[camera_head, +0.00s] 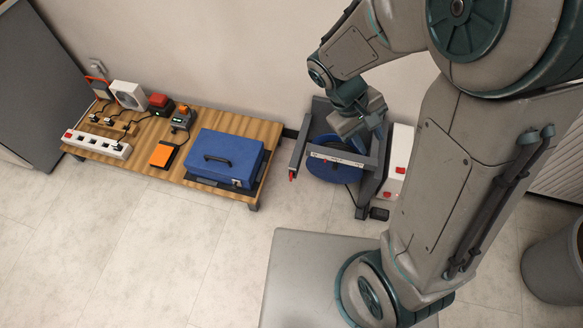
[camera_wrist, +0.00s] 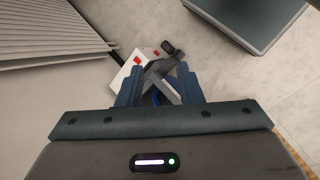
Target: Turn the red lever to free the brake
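A dark metal frame (camera_head: 376,170) holds a blue drum (camera_head: 335,170) near the wall, right of the low table. A small red tip (camera_head: 292,174) shows at the frame's left front, and a red spot (camera_head: 386,195) shows low at its right; I cannot tell which is the lever. My gripper (camera_head: 362,128) is above the back right of the frame, pointing down. In the wrist view my gripper (camera_wrist: 157,74) has its two fingers apart, with part of the frame (camera_wrist: 160,86) visible between and below them. I see nothing held. The drum is mostly hidden there.
A white box with red parts (camera_head: 399,160) stands close right of the frame. A small black block (camera_head: 379,213) lies by its foot. A wooden table (camera_head: 190,125) with a blue case (camera_head: 224,158) stands left. A grey bin (camera_head: 556,262) is far right.

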